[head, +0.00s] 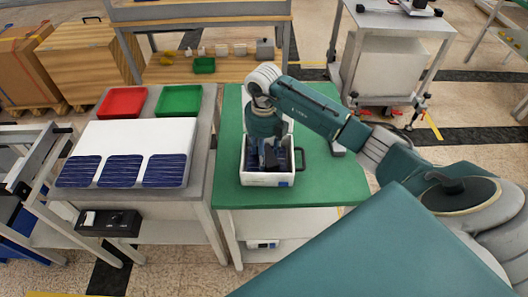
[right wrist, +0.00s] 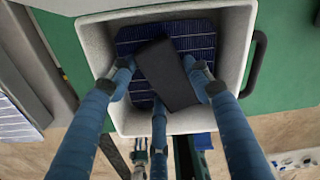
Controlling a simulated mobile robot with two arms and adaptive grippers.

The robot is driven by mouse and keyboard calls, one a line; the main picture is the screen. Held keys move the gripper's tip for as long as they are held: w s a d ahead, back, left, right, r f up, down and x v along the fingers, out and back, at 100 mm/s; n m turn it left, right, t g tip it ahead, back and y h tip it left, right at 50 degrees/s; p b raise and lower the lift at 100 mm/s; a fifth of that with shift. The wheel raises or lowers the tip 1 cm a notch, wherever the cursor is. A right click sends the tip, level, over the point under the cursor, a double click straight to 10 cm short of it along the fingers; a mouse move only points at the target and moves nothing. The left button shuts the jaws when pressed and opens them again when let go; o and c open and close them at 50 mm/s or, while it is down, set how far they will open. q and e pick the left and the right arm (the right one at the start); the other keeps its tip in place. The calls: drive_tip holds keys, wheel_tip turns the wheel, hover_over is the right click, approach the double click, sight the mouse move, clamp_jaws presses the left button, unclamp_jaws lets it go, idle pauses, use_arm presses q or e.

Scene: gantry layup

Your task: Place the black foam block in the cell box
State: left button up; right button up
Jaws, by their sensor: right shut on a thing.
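The cell box (head: 266,180) is a white open box on the green table in the head view. In the right wrist view its pale rim (right wrist: 240,50) frames dark blue solar cells (right wrist: 196,36) lying inside. My right gripper (head: 268,160) reaches down into the box from above. In the wrist view its fingers (right wrist: 160,76) are shut on the black foam block (right wrist: 168,78), which is tilted relative to the box walls and lies over the cells. Whether the block touches the cells, I cannot tell. My left gripper is in neither view.
The green table (head: 330,185) has free room right of the box, beside a black handle (head: 300,158). On the left table, a white board (head: 140,135) carries several blue cells, with a red tray (head: 122,102) and a green tray (head: 179,100) behind.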

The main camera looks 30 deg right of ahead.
drive_tip(key=shift+f, duration=0.15)
drive_tip(key=o, duration=0.8)
drive_tip(key=shift+r, duration=0.3)
drive_tip(key=shift+r+b, duration=1.4)
drive_tip(key=shift+r, duration=4.5)
drive_tip(key=shift+a, duration=0.1)
